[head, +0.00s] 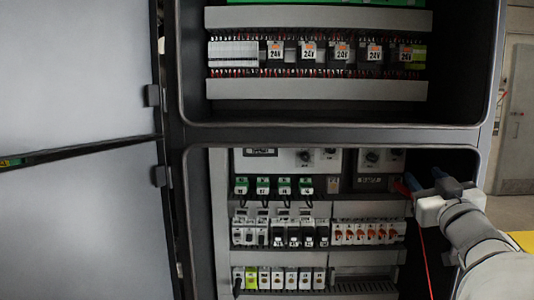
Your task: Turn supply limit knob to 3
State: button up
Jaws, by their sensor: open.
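My gripper (424,178) is at the right side of the lower bay opening, to the right of and a little below the right pair. It is open, with nothing seen between its dark fingers, and appears apart from the knobs.
An open grey door (80,150) stands on the left. A dark crossbar (330,137) divides the bays. Rows of breakers (280,233) and green-topped modules (262,186) lie below the knobs. A red wire (424,260) hangs below my gripper. The upper bay holds relays (309,52).

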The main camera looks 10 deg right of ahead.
jog(key=s+m+t, duration=0.1)
jog(key=s+m, duration=0.2)
jog(key=m, duration=0.1)
send_near(399, 154)
jog(key=w, duration=0.4)
jog(key=w+d+r, duration=0.1)
jog(key=w+r+p, duration=0.1)
jog(key=shift+w+d+r, duration=0.1)
jog(key=shift+w+d, duration=0.05)
jog(key=shift+d, duration=0.15)
jog(key=shift+x, duration=0.85)
grip_shut()
jog(key=shift+n+t, duration=0.3)
jog(key=shift+n, duration=0.1)
